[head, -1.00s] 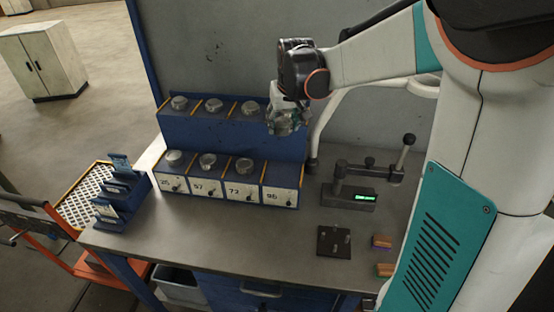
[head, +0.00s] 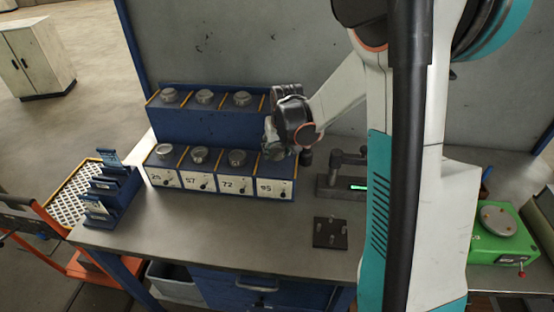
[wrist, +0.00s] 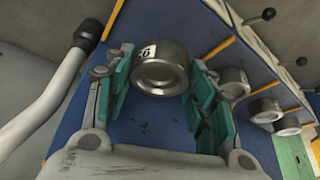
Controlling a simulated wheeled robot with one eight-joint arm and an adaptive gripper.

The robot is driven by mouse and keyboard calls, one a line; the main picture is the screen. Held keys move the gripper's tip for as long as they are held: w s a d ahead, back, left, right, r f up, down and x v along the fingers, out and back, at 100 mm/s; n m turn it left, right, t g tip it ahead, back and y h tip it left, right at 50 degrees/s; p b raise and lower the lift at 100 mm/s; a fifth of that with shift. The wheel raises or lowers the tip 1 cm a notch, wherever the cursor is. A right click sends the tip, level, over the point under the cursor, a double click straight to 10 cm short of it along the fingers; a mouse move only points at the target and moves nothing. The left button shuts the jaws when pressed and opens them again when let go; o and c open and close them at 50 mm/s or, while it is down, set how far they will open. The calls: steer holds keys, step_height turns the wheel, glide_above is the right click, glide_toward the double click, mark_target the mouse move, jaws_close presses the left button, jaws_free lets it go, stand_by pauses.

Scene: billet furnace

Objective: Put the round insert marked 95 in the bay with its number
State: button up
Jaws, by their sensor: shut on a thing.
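My gripper (head: 275,153) is at the rack's lower right bay, whose white label (head: 266,189) reads 95. In the wrist view, a round metal insert (wrist: 160,72) sits between the green finger pads (wrist: 158,95), and my gripper is shut on it. Its small white mark is upside down and partly cut off, and looks like 95. In the head view the gripper mostly hides the insert and the bay's opening. I cannot tell whether the insert touches the bay floor.
The blue rack (head: 200,130) holds inserts in its other lower bays and three in its upper row. A gauge stand (head: 342,175) is close on the right. A dark pegged plate (head: 330,232) lies in front. A blue holder (head: 112,190) stands left.

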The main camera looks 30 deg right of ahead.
mark_target(277, 157)
steer(key=shift+f+b, duration=0.35)
steer(key=shift+f, duration=1.75)
steer(key=shift+f, duration=0.2)
steer(key=o, duration=1.6)
steer(key=shift+r, duration=0.1)
steer(key=shift+r, duration=0.1)
steer(key=p+v, duration=0.2)
steer(key=v, duration=1)
steer(key=shift+s, duration=0.1)
steer(key=shift+a, duration=0.1)
